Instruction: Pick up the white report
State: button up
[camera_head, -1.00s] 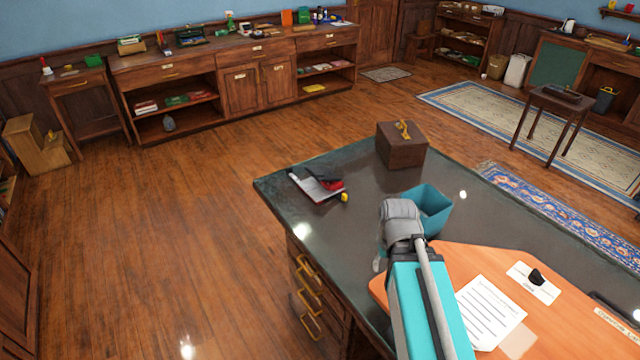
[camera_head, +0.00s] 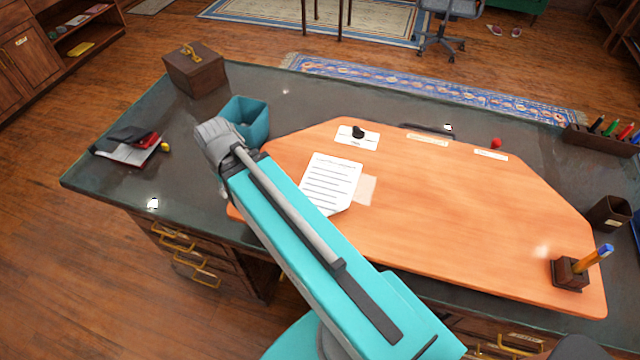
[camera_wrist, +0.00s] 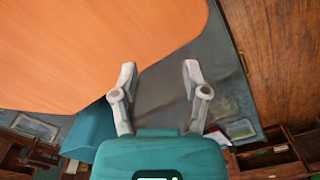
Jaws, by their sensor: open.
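The white report (camera_head: 332,182), a sheet with printed lines, lies flat on the orange board (camera_head: 450,215) on the dark desk. My arm passes in front of its lower left side in the head view. In the wrist view my gripper (camera_wrist: 159,74) is open and empty, with dark desk top between its fingers. The orange board (camera_wrist: 80,45) fills the upper left there, and the report does not show. In the head view my gripper's fingers are hidden behind the arm.
A teal bin (camera_head: 256,125) stands beside the board, also in the wrist view (camera_wrist: 88,142). A wooden box (camera_head: 195,72), a dark-and-red item (camera_head: 140,140), a pen holder (camera_head: 570,275) and a dark cup (camera_head: 608,212) stand or lie on the desk. The board's middle is clear.

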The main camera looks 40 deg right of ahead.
aim_at(329, 182)
jog(key=z, duration=0.35)
jog(key=k, duration=1.55)
jog(key=u, duration=0.2)
